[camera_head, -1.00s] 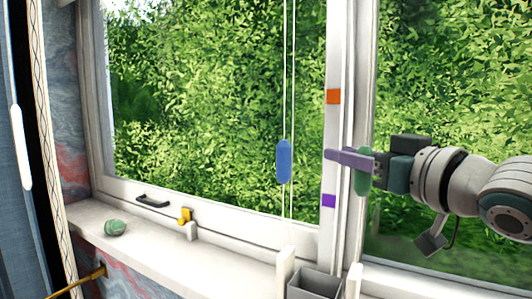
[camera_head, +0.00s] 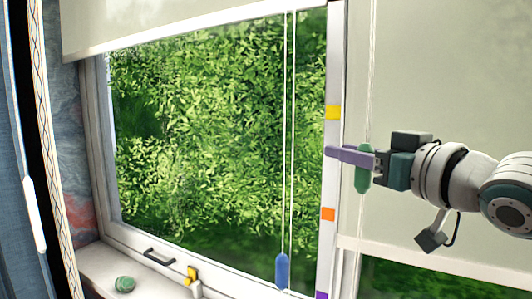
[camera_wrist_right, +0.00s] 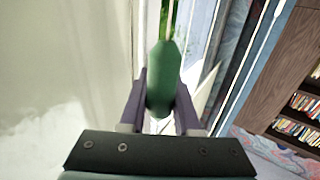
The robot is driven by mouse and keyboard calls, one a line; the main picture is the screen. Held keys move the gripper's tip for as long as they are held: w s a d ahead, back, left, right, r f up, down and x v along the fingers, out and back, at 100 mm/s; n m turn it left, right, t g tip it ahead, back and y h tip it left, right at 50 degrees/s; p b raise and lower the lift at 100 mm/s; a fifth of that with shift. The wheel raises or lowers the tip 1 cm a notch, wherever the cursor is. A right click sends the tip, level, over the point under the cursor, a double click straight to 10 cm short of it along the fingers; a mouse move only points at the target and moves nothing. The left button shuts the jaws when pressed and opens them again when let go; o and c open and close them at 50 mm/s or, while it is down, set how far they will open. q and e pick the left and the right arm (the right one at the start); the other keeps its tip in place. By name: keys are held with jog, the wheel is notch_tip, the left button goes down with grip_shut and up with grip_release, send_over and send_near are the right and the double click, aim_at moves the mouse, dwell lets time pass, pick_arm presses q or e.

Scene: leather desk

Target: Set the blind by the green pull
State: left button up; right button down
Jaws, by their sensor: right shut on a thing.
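The green pull (camera_head: 363,180) hangs on a thin cord in front of the right window, and my right gripper (camera_head: 352,156) is shut on it. In the right wrist view the green pull (camera_wrist_right: 163,80) stands between the two purple fingers (camera_wrist_right: 161,100). The right blind (camera_head: 440,95), pale and flat, covers much of the right pane. Its bottom bar (camera_head: 430,262) is lower in the picture than my gripper. Yellow (camera_head: 333,112), orange (camera_head: 328,214) and purple (camera_head: 321,295) marks sit on the post beside it. My left gripper is not in view.
A blue pull (camera_head: 282,271) hangs on cords before the left pane. A second blind (camera_head: 170,25) shows at the top left. The sill (camera_head: 95,262) bears a green lump (camera_head: 125,284). A window handle (camera_head: 159,257) and yellow catch (camera_head: 192,274) are nearby.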

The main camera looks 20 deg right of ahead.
notch_tip(320, 180, up, 15)
jog(key=p, duration=1)
jog(key=shift+f+p, duration=0.2)
jog(key=shift+p, duration=0.15)
jog(key=shift+r+p, duration=0.65)
jog(key=shift+r, duration=0.2)
jog(key=c, duration=0.9)
grip_release()
jog(key=shift+o, duration=1.4)
jog(key=shift+f, duration=0.2)
